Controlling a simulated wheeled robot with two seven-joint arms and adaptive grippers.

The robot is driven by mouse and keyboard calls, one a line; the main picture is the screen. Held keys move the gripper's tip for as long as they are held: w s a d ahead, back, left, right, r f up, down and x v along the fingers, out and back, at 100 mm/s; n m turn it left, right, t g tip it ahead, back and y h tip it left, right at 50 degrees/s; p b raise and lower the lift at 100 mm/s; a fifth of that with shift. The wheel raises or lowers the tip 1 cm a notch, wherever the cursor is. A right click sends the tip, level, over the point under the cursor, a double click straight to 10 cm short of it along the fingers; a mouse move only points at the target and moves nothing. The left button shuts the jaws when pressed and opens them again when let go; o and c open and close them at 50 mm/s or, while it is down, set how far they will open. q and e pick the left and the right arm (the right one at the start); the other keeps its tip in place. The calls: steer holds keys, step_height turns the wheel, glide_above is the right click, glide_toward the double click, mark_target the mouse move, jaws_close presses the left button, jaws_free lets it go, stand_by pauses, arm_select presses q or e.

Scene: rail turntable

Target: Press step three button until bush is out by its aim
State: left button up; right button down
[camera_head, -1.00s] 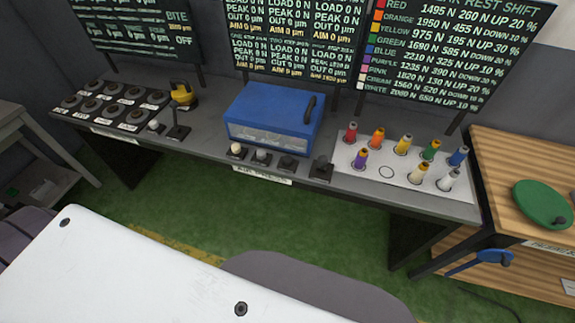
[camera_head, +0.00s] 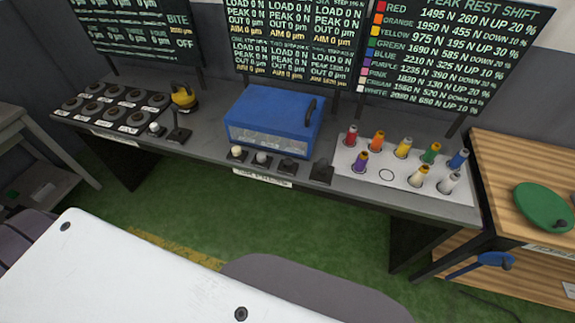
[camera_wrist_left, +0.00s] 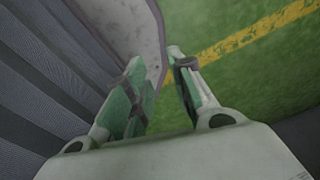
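The blue press box (camera_head: 274,120) with a clear front window and dark handle stands mid-bench in the head view. In front of it is a row of small knobs on dark bases: a cream one (camera_head: 237,151), a pale one (camera_head: 262,157), a dark one (camera_head: 288,163) and a larger dark block (camera_head: 321,170). I cannot read which is step three. Coloured bushes, such as the red bush (camera_head: 351,136) and purple bush (camera_head: 361,160), stand on a white plate (camera_head: 345,160); one ring there is empty. My left gripper (camera_wrist_left: 157,88) is open and empty, away from the bench. My right gripper is not in view.
A middle board (camera_head: 297,45) lists load, peak, out and aim, with readings that look like zero. A colour chart (camera_head: 455,50) stands right. Dark round pads (camera_head: 104,106) and a yellow-topped device (camera_head: 184,96) are left. A white surface (camera_head: 130,270) and grey seat (camera_head: 310,285) are nearest.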

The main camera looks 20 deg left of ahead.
arm_select(q)
jaws_close()
stand_by(1.1)
